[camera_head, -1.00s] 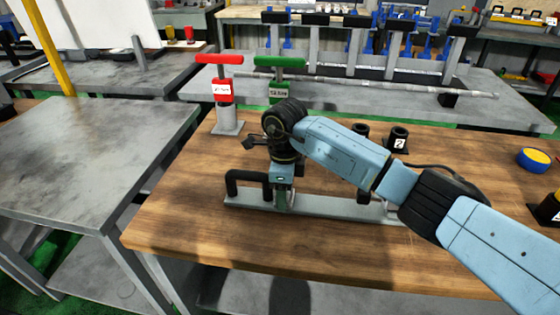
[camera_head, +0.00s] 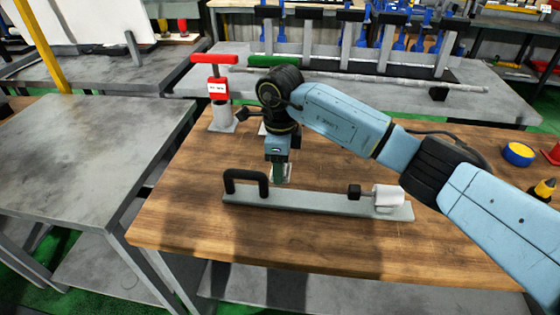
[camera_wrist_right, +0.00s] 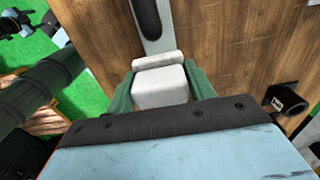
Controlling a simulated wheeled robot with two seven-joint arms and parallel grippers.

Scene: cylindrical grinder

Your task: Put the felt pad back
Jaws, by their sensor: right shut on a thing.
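My right gripper (camera_head: 280,180) is shut on a whitish block, which looks like the felt pad (camera_wrist_right: 162,88). In the wrist view the block sits between the two green fingers, with a pale rounded strip along its far edge. In the head view the fingers point down just behind the grey bar (camera_head: 315,201), right of its black handle (camera_head: 246,183); the held block is mostly hidden there. A white block (camera_head: 388,197) and a small black block (camera_head: 354,191) are on the bar's right part. My left gripper is not in view.
A red-handled stand (camera_head: 217,88) is at the table's back left, beside a green-handled one (camera_head: 275,61) partly hidden by my arm. A blue-and-yellow roll (camera_head: 517,154) lies at right. The wooden table (camera_head: 185,215) is clear in front of the bar.

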